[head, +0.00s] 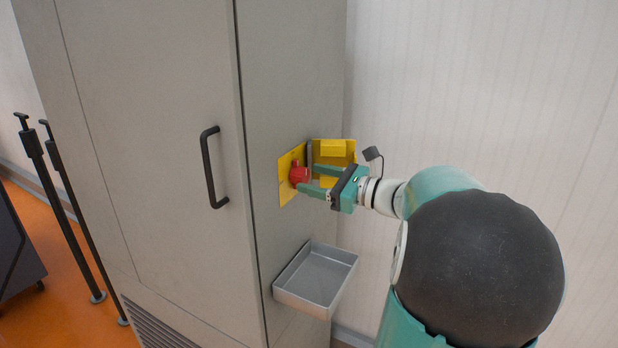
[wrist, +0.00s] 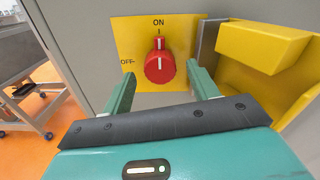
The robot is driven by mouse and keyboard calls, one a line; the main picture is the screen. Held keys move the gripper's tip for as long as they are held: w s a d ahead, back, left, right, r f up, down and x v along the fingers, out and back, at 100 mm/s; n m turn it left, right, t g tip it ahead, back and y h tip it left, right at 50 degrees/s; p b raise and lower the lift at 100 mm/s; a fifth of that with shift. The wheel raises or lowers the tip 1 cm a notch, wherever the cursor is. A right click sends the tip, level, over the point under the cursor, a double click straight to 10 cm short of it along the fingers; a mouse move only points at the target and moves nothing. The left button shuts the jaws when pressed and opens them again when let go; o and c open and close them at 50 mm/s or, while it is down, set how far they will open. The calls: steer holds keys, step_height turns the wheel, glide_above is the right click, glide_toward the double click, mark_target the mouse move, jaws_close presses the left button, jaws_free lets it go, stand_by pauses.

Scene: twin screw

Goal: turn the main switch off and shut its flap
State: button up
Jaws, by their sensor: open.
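The main switch is a red rotary knob (wrist: 159,66) on a yellow plate (wrist: 125,35) on the cabinet side. Its white pointer mark points up at ON; OFF is marked to the left. It also shows in the head view as a red knob (head: 299,174). The yellow flap (wrist: 262,48) stands open to the right of the plate, and it shows in the head view (head: 347,150). My gripper (head: 312,178) is open in front of the knob. In the wrist view its fingers (wrist: 160,88) lie left and right of the knob, apart from it.
The grey cabinet (head: 160,110) has a black door handle (head: 212,168) left of the switch. A grey open tray (head: 318,278) sticks out below the switch. A pale wall (head: 480,80) stands behind at right. Black posts (head: 55,190) stand on the orange floor at left.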

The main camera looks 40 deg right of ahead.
steer(key=shift+x, duration=1)
steer(key=c, duration=1)
steer(key=shift+n, duration=0.3)
steer(key=n, duration=0.4)
steer(key=shift+a, duration=0.1)
steer(key=n, duration=0.4)
steer(key=shift+n, duration=0.4)
steer(key=n, duration=0.4)
steer(key=shift+n, duration=2.2)
